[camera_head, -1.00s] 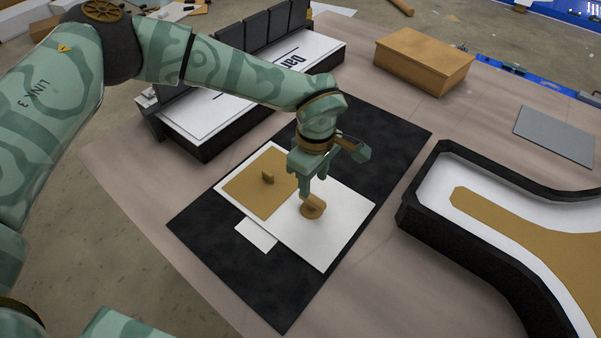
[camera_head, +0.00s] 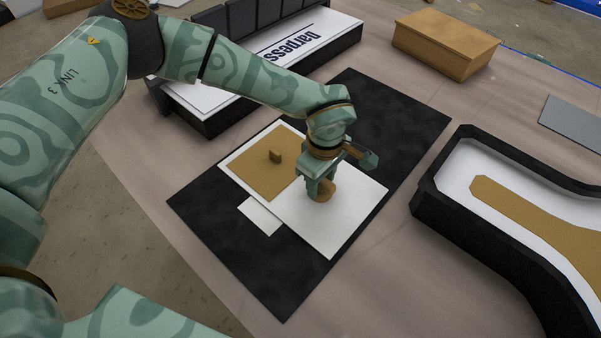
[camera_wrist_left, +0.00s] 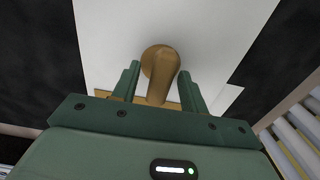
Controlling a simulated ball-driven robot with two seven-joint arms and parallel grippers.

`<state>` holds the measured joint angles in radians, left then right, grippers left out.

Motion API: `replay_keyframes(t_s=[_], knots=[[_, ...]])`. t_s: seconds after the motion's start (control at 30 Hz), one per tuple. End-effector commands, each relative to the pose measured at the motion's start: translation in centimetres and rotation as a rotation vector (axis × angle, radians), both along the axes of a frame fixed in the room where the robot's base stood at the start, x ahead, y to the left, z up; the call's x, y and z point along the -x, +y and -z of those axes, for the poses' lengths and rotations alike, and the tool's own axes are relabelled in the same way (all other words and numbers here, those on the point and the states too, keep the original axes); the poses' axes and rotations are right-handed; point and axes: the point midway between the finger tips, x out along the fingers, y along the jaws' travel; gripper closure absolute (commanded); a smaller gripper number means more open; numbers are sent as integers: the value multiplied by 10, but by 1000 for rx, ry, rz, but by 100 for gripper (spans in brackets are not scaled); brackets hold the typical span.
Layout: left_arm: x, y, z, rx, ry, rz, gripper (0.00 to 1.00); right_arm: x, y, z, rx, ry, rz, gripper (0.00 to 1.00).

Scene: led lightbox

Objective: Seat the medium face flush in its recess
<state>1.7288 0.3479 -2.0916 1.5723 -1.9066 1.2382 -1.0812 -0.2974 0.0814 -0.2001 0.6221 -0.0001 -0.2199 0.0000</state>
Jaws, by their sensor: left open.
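A white flat panel (camera_head: 345,215) with a round-based tan knob (camera_head: 326,190) lies on a black mat. Which piece is the medium face, and where its recess is, I cannot tell for certain. A tan square (camera_head: 262,175) with a small peg lies at the panel's left end, and a small white square (camera_head: 260,215) shows by its lower left edge. My left gripper (camera_head: 319,186) is low over the knob. In the left wrist view its open fingers (camera_wrist_left: 160,84) stand either side of the knob (camera_wrist_left: 163,68), with gaps visible. My right gripper is not in view.
A lettered white lightbox (camera_head: 285,60) with a black frame stands behind the mat (camera_head: 240,265). A tan box (camera_head: 445,45) and a grey plate (camera_head: 575,125) lie to the far right. A curved black-walled tray (camera_head: 440,205) stands right of the mat.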

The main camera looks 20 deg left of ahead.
Motion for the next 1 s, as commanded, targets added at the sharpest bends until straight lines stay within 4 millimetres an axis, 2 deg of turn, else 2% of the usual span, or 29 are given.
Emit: replay_keyframes(t_s=[0.07,0.23,0.3,0.33,0.4,1.0], knots=[[0,0,0,0,0,0,56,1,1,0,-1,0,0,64],[0,0,0,0,0,0,100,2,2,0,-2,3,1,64],[0,0,0,0,0,0,100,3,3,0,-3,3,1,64],[-1,-1,-1,1,-2,0,87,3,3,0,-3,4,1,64],[-1,-1,-1,1,-2,0,100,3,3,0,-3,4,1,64],[0,-1,-16,1,-3,0,100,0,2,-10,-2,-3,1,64]])
